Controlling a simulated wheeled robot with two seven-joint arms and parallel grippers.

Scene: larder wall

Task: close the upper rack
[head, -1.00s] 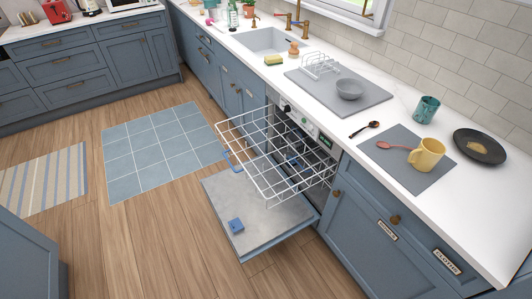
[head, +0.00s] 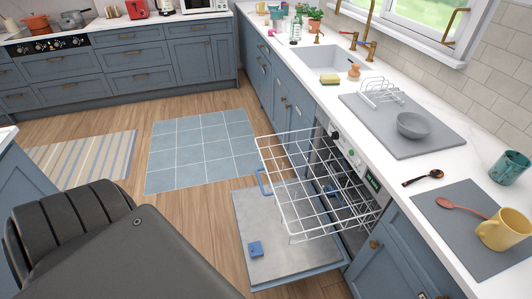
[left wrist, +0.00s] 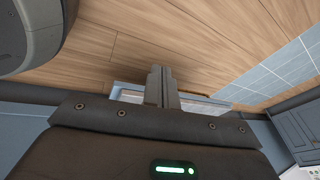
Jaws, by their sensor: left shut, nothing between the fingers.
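The upper rack (head: 318,186) is a white wire basket, pulled out of the dishwasher (head: 352,165) over its lowered door (head: 288,232). A blue handle (head: 262,182) shows at the rack's left front edge. The rack looks empty. In the head view my left arm covers the lower left, and its gripper fingers are not visible there. In the left wrist view my left gripper (left wrist: 161,78) has its fingers together with nothing between them, above the wood floor and apart from the rack. My right gripper is in neither view.
The counter above holds a drying mat (head: 385,140) with a grey bowl (head: 413,125), a yellow mug (head: 503,232) and a teal cup (head: 509,168). A blue tiled mat (head: 200,150) lies on open floor left of the dishwasher.

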